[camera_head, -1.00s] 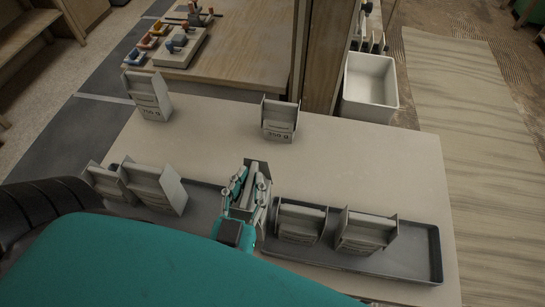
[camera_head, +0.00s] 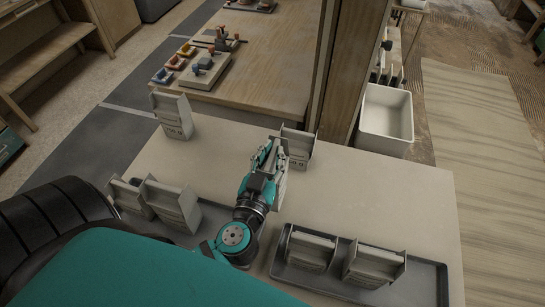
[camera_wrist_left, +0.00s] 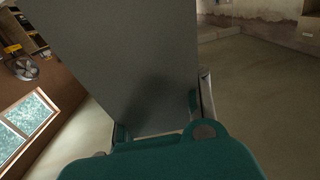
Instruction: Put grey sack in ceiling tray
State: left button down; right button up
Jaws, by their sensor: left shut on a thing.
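My left gripper (camera_head: 268,157) is shut on a grey sack (camera_head: 280,187), held above the middle of the pale table, just in front of a standing sack labelled in dark print (camera_head: 298,148). In the left wrist view the held sack (camera_wrist_left: 125,60) fills the space between the fingers as a broad plain grey face. A dark tray (camera_head: 432,284) at the front right holds two sacks (camera_head: 310,250). Another dark tray (camera_head: 213,218) at the front left holds two more sacks (camera_head: 172,205). I cannot read which tray is the ceiling one. My right gripper is not in view.
Another labelled sack (camera_head: 173,116) stands at the table's back left corner. A white bin (camera_head: 386,118) stands beyond the back edge. A wooden bench (camera_head: 270,75) with small coloured tools and a wooden post (camera_head: 350,75) are behind.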

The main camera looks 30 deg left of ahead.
pick_arm(q)
jog(key=shift+w+a+r, duration=0.15)
jog(key=shift+w+r, duration=0.05)
jog(key=shift+w+a, duration=0.1)
jog(key=shift+w, duration=0.15)
jog(key=shift+w+f, duration=0.15)
jog(key=shift+f, duration=0.1)
notch_tip(320, 180, down, 3)
jog(key=shift+r+b, duration=0.2)
jog(key=shift+b, duration=0.4)
jog(key=shift+f, duration=0.4)
jog(key=c, duration=1.6)
grip_release()
jog(key=shift+f, duration=0.15)
jog(key=shift+o, duration=1.4)
